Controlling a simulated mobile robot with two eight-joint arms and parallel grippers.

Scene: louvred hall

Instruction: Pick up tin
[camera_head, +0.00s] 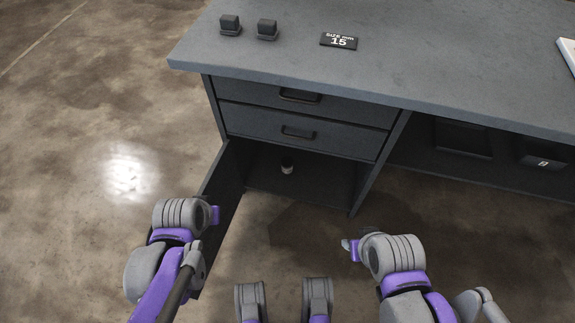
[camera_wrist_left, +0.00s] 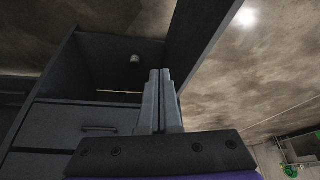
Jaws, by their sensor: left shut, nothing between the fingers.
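A small tin (camera_head: 287,169), dark with a pale top, stands on the floor of the open lower compartment of the grey workbench. It also shows small in the left wrist view (camera_wrist_left: 134,59), ahead and slightly left of the fingers. My left gripper (camera_wrist_left: 160,74) is shut and empty, its two grey fingers together, apart from the tin. In the head view my left wrist is by the open cabinet door, and its fingers are hidden. My right gripper (camera_head: 347,245) is in front of the bench, right of the tin and apart from it; its fingers are too small to judge.
The open cabinet door (camera_head: 228,184) juts out left of the compartment, beside my left arm. Two closed drawers (camera_head: 297,132) sit above it. Dark bins (camera_head: 463,138) stand under the right side.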

